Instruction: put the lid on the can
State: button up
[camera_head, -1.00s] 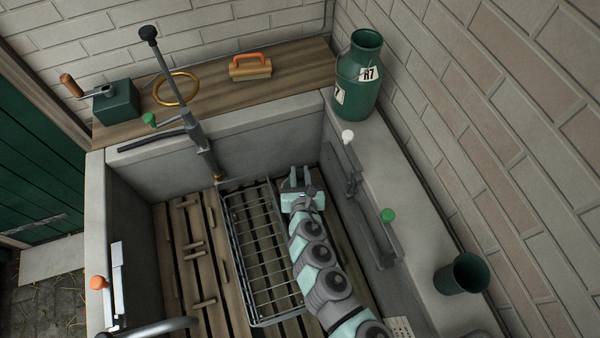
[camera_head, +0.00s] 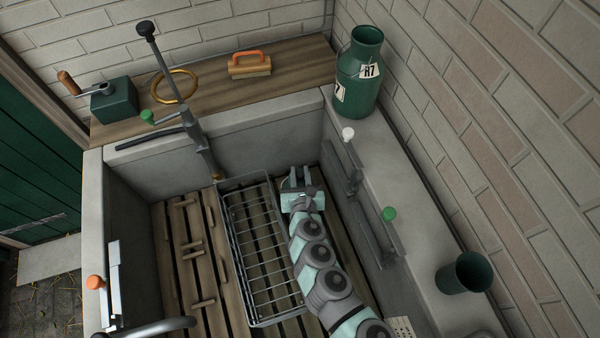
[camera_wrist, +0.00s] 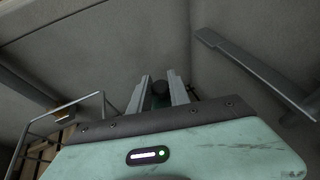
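The dark green can (camera_head: 359,86), with an open mouth and white R7 labels, stands upright on the stone ledge at the back right corner. I cannot make out a lid for certain. My gripper (camera_head: 299,176) is low in the sink, to the left of and below the can, pointing toward the back wall. Its two fingers stand apart. In the wrist view the fingers (camera_wrist: 162,91) are also apart, with a small dark shape between them that I cannot identify.
A dark green open cup-like vessel (camera_head: 462,273) stands on the right ledge. A wire rack (camera_head: 262,250) lies beside my arm on the slatted floor. A brush (camera_head: 249,66) lies on the back shelf.

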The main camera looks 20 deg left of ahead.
jog(key=o, duration=0.5)
jog(key=p+v, duration=0.4)
jog(key=v, duration=0.7)
jog(key=shift+a, duration=0.1)
